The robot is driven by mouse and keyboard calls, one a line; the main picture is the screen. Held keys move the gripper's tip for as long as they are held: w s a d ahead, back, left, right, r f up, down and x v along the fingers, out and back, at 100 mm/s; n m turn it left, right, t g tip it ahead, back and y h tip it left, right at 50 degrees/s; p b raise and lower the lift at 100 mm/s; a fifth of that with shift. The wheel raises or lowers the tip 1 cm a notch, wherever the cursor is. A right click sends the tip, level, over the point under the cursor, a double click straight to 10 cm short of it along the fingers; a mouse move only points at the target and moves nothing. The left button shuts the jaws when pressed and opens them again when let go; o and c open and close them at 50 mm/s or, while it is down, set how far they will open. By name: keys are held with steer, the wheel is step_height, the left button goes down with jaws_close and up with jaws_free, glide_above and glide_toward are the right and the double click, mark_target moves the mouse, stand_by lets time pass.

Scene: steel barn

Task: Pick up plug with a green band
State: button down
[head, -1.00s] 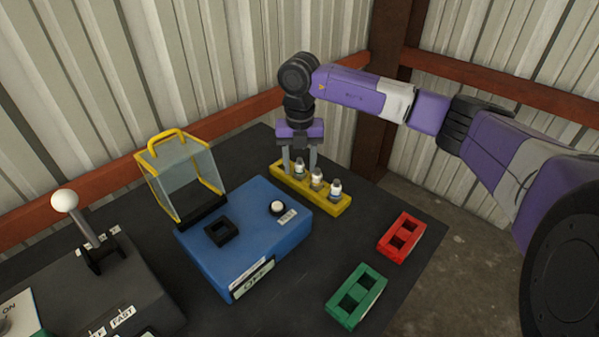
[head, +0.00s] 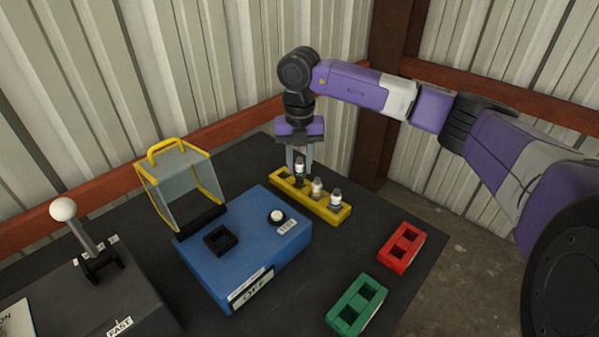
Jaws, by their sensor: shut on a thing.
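My gripper (head: 299,160) points down over the far-left part of the yellow rack (head: 330,214). Its fingers are shut on a small plug (head: 299,169) with a pale body and a dark top. The plug is upright; its band looks greenish but is too small to be sure. It stands higher than the other plugs, and I cannot tell whether its lower end has cleared the rack. Two other plugs, a middle one (head: 317,187) and a right one (head: 336,198), stand upright in the rack.
A blue box (head: 240,255) with a black socket, white button and OFF label stands in front, with a yellow-framed clear cover (head: 183,183) raised behind. Green (head: 357,304) and red (head: 401,248) holders lie right. A lever box (head: 110,295) is at left.

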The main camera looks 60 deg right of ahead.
step_height(320, 180, up, 20)
steer(key=shift+f, duration=0.25)
stand_by(0.6)
steer(key=shift+w+a, duration=0.1)
